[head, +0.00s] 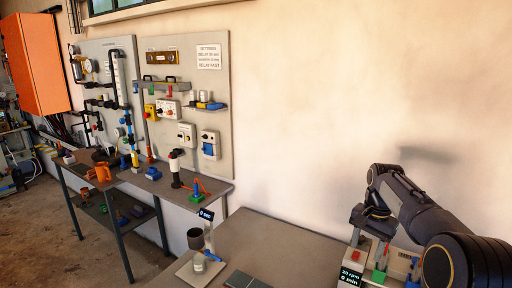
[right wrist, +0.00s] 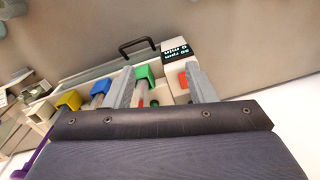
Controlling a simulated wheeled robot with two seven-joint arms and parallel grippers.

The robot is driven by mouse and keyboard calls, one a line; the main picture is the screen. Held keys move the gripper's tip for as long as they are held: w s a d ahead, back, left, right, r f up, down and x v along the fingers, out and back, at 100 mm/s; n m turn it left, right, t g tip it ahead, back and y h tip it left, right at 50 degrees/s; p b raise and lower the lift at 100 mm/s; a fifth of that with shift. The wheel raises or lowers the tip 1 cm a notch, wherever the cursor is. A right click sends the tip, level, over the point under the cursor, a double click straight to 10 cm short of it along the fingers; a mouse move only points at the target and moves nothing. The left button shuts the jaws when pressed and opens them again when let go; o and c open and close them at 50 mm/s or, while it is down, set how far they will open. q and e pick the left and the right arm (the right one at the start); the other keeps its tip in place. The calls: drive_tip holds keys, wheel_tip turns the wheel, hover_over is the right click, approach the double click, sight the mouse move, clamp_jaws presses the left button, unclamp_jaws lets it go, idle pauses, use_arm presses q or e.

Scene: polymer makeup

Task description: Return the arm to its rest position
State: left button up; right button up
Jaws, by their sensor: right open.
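My right arm comes in from the right in the head view, with its dark gripper (head: 368,222) above a pale device (head: 398,270) at the lower right. In the right wrist view the two grey fingers of the right gripper (right wrist: 164,84) stand apart. A green-capped piece (right wrist: 145,78) and a red button (right wrist: 183,80) show between or behind them; I cannot tell the exact depth. Nothing is visibly gripped. The green piece also shows in the head view (head: 378,276). My left gripper is not in view.
The device has a black display (right wrist: 178,51) and a black handle (right wrist: 138,46); blue (right wrist: 102,86) and yellow (right wrist: 69,100) pieces sit beside it. A grey bench (head: 265,240) carries a small stand (head: 199,262). Wall panels (head: 215,125) stand behind; the wall right of them is bare.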

drive_tip(key=s+a+r+n+t+y, duration=0.1)
drive_tip(key=s+r+n+t+y, duration=0.1)
drive_tip(key=s, duration=0.8)
drive_tip(key=s+a+r+n+t+y, duration=0.1)
drive_tip(key=s+r+n, duration=0.15)
drive_tip(key=s, duration=0.75)
drive_tip(key=s+a+f+n+t, duration=0.1)
drive_tip(key=s+a+f, duration=0.1)
drive_tip(key=s, duration=0.3)
drive_tip(key=s+a+f+n+b, duration=0.1)
drive_tip(key=s+a+f, duration=0.2)
drive_tip(key=s, duration=0.2)
drive_tip(key=s+a+f+n+t, duration=0.1)
drive_tip(key=s+a+f, duration=0.1)
drive_tip(key=s, duration=0.2)
drive_tip(key=shift+s+a+f+t, duration=0.2)
drive_tip(key=shift+s+t, duration=0.1)
drive_tip(key=shift+s, duration=0.1)
idle(4.2)
